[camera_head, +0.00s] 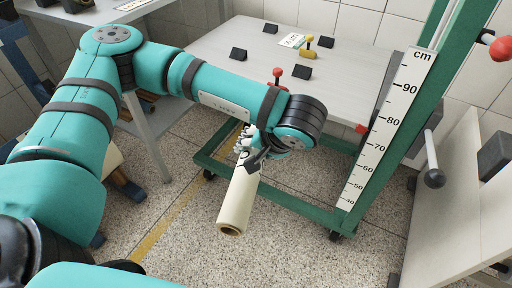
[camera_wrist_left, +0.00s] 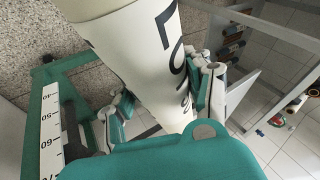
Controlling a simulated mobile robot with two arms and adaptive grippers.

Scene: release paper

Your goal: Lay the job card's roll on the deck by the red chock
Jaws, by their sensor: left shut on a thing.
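My left gripper (camera_head: 250,150) is shut on a cream paper roll (camera_head: 238,203) near its upper end. The roll hangs tilted over the floor in front of the deck, its open brown-rimmed end low and toward me. In the left wrist view, the roll (camera_wrist_left: 135,45) carries large dark printed characters, only partly readable, and lies between the gripper's fingers (camera_wrist_left: 165,95). The grey deck (camera_head: 220,42) is beyond my arm. A red-knobbed piece (camera_head: 277,74) stands on it, partly hidden by my forearm. A small printed card (camera_head: 292,40) lies farther back. My right gripper is not in view.
A green frame with a cm scale (camera_head: 388,125) rises at the right. A tilted pale panel (camera_head: 470,190) stands farther right. Speckled floor lies below the roll.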

